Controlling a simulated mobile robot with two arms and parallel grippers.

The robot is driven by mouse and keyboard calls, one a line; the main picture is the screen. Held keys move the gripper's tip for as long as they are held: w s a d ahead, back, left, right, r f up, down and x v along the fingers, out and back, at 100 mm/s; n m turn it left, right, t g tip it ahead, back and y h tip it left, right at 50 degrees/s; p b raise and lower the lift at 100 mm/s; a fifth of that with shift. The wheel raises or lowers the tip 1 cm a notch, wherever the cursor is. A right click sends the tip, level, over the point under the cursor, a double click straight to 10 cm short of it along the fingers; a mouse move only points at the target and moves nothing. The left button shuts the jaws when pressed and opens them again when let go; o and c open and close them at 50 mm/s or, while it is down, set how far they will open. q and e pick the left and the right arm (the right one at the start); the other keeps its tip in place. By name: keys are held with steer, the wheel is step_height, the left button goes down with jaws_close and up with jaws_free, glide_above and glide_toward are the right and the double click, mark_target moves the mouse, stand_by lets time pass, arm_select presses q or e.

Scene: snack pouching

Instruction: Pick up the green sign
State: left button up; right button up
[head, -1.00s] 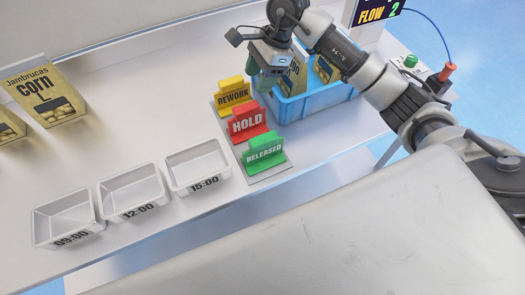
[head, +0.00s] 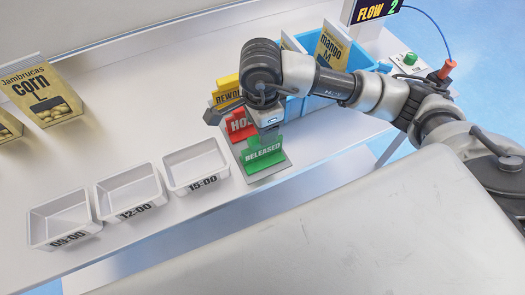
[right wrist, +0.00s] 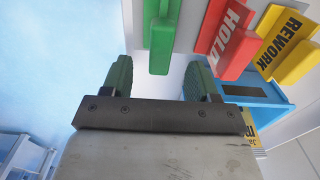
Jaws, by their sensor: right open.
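The green sign (head: 264,154), marked RELEASED, stands upright at the near end of a grey base plate (head: 273,170). My right gripper (head: 268,130) hangs just above and behind it in the head view, its fingertips mostly hidden there. In the right wrist view the gripper (right wrist: 161,73) is open and empty, its two green fingers spread. The green sign (right wrist: 164,40) shows beyond the fingertips, between them from left to right, apart from both. My left gripper is not in view.
The red HOLD sign (head: 238,126) and yellow REWORK sign (head: 226,92) stand close behind, partly covered by my arm. A blue crate (head: 368,60) with pouches is at the back right. Three white trays (head: 196,166) stand to the left.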

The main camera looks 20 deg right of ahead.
mark_target(262, 149)
steer(key=shift+f, duration=0.8)
steer(key=shift+f+p, duration=0.25)
steer(key=shift+p, duration=0.15)
step_height(262, 149, down, 4)
steer(key=shift+d+r+p, duration=0.1)
steer(key=shift+d+p, duration=0.05)
steer(key=shift+p, duration=0.7)
steer(key=shift+f, duration=0.45)
steer(key=shift+w, duration=0.1)
jaws_close()
